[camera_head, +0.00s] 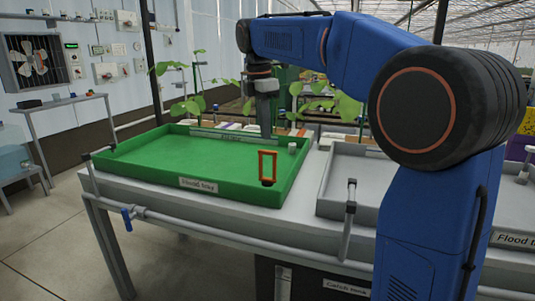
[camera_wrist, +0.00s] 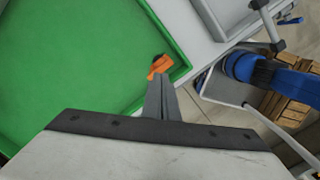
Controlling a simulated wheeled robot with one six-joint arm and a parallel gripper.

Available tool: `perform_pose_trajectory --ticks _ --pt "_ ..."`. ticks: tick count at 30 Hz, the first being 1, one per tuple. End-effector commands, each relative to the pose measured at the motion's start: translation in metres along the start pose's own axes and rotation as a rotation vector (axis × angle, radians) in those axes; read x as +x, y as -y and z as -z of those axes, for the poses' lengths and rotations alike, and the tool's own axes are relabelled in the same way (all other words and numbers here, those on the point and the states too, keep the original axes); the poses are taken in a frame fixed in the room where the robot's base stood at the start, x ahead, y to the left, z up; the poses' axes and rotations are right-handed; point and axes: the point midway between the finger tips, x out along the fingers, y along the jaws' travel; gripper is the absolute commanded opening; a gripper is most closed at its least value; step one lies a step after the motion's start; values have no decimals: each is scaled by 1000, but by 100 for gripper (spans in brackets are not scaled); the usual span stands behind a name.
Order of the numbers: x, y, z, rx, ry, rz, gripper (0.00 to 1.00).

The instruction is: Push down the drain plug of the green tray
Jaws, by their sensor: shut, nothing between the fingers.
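The green tray (camera_head: 150,160) lies on the bench, left of the grey tray. An orange looped handle (camera_head: 267,163) with a dark foot, which looks like the drain plug, stands upright near the tray's front right corner. My gripper (camera_head: 266,136) points down over the tray, shut and empty, and appears above and behind the handle. In the wrist view the green tray (camera_wrist: 70,65) fills the left, and the orange handle (camera_wrist: 160,66) shows just past the tips of my gripper (camera_wrist: 161,78). I cannot tell whether they touch. The fingers hide part of the handle.
A small white cylinder (camera_head: 292,148) stands in the green tray by its right wall. The grey tray (camera_head: 345,190) sits to the right. A pipe with a blue valve handle (camera_head: 127,219) runs along the bench front. Potted plants (camera_head: 198,100) stand behind.

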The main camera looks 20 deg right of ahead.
Motion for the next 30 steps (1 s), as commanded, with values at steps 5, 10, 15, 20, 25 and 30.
perform_pose_trajectory --ticks 5,10,15,20,25,30 --pt "20 1 0 0 0 1 0" --pt "33 0 0 1 0 0 0" --pt "39 0 0 0 0 0 0" --pt "40 0 0 0 0 0 0" --pt "40 0 0 0 0 0 0" --pt "44 0 0 0 0 1 0"
